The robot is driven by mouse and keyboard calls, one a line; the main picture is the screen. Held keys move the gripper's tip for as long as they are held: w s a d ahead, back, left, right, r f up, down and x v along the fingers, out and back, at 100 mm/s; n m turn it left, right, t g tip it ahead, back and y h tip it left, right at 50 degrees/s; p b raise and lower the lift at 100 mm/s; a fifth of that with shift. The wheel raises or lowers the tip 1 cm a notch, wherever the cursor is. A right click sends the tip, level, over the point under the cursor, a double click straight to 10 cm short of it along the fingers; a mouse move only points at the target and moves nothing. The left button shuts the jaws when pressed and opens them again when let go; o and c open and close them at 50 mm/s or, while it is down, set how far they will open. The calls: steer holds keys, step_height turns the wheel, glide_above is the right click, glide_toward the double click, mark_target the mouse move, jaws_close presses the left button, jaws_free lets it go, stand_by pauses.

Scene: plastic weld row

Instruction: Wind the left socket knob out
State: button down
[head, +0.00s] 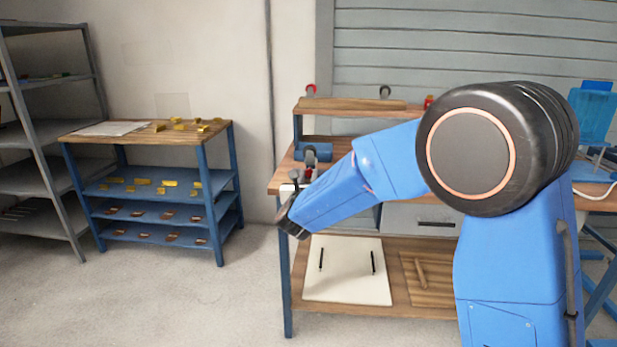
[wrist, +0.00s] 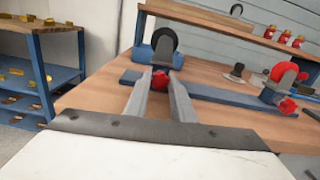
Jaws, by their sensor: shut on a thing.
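The left socket (wrist: 145,55) is a blue block at the left end of a blue rail on the workbench, with a black round part (wrist: 164,42) standing in it. It also shows in the head view (head: 320,153). Its red knob (wrist: 160,82) faces me, between the two grey fingers of my gripper (wrist: 160,87). My gripper is shut on this knob. The fingers hide the knob's sides.
A second socket on the right has a red round part (wrist: 284,71) and a red knob (wrist: 287,106). A small dark peg (wrist: 237,71) stands between the sockets. A raised wooden shelf (wrist: 215,22) runs behind. A blue rack (head: 145,188) stands to the left.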

steer(key=shift+n, duration=2)
steer(key=c, duration=1.5)
jaws_free()
steer(key=shift+s+a, duration=0.1)
steer(key=s, duration=1.7)
steer(key=shift+s+a, duration=0.1)
steer(key=shift+a, duration=0.15)
